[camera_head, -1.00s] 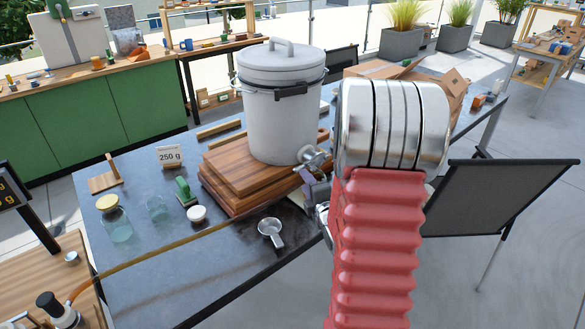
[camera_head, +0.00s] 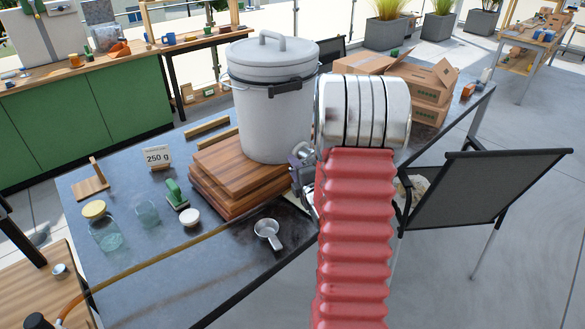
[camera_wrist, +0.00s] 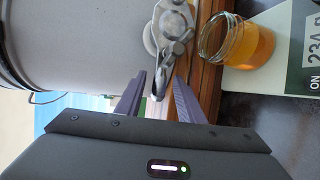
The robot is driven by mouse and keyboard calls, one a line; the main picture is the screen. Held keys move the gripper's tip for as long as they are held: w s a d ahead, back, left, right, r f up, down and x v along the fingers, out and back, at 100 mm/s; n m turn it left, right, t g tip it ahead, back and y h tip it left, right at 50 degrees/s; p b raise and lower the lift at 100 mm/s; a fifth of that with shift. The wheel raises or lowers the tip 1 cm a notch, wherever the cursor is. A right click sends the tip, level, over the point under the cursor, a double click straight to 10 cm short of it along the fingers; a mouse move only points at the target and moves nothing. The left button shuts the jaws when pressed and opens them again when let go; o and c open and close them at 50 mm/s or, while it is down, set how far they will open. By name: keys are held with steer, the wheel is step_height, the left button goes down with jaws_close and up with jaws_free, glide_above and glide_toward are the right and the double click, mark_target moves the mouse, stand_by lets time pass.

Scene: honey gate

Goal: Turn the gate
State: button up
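The honey gate (camera_wrist: 172,30) is a silver valve low on the pale grey tank (camera_head: 270,115), seen sideways in the wrist view. Its metal handle (camera_wrist: 163,78) points toward my gripper (camera_wrist: 158,92). The two purple-grey fingers are apart, one on each side of the handle's end; I cannot tell whether either touches it. In the head view my gripper (camera_head: 301,158) is beside the tank's base, and my arm hides most of the gate. A glass jar holding amber honey (camera_wrist: 240,42) is beside the gate, on or by a scale reading about 234 g (camera_wrist: 312,40).
The tank stands on stacked wooden boards (camera_head: 225,180) on a dark table (camera_head: 150,270). A 250 g sign (camera_head: 157,158), an empty jar (camera_head: 105,235) and a metal scoop (camera_head: 268,234) are at the left. Cardboard boxes (camera_head: 432,85) and a black chair (camera_head: 490,195) are at the right.

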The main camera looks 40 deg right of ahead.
steer(key=shift+c, duration=0.4)
jaws_close()
steer(key=shift+d, duration=0.1)
steer(key=shift+a, duration=0.2)
